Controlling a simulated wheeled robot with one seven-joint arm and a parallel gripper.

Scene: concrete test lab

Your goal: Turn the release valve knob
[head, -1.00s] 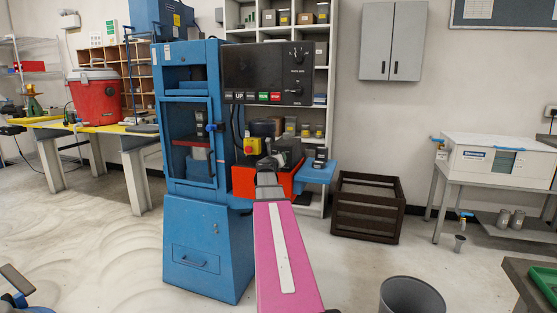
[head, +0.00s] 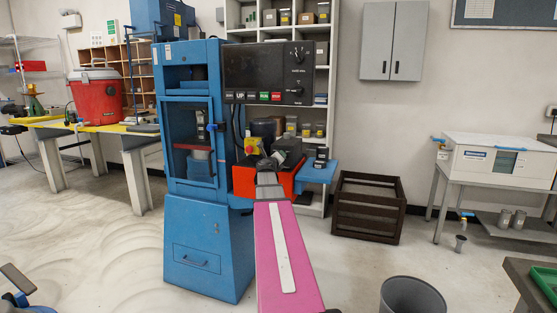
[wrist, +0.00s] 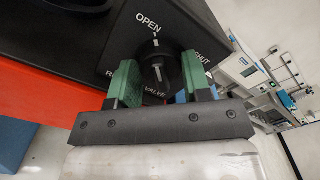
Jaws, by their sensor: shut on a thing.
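The black release valve knob (wrist: 157,60) sits on a dark plate (wrist: 124,50) lettered OPEN and SHUT, with VALVE partly readable below. A white line on the knob points up toward OPEN. My gripper (wrist: 159,78) is shut on the knob, with one green-padded finger on each side of it. In the head view my gripper (head: 267,166) reaches the dark box (head: 288,148) on the orange-red base of the blue machine. The knob is too hidden to make out there.
The blue test machine (head: 207,235) stands left of my arm, with a black control panel (head: 262,75) above. A yellow-and-red button box (head: 251,146) is close to my gripper. A blue side shelf (head: 317,174) and brown crate (head: 368,207) are to the right. A grey bin (head: 411,297) is in front.

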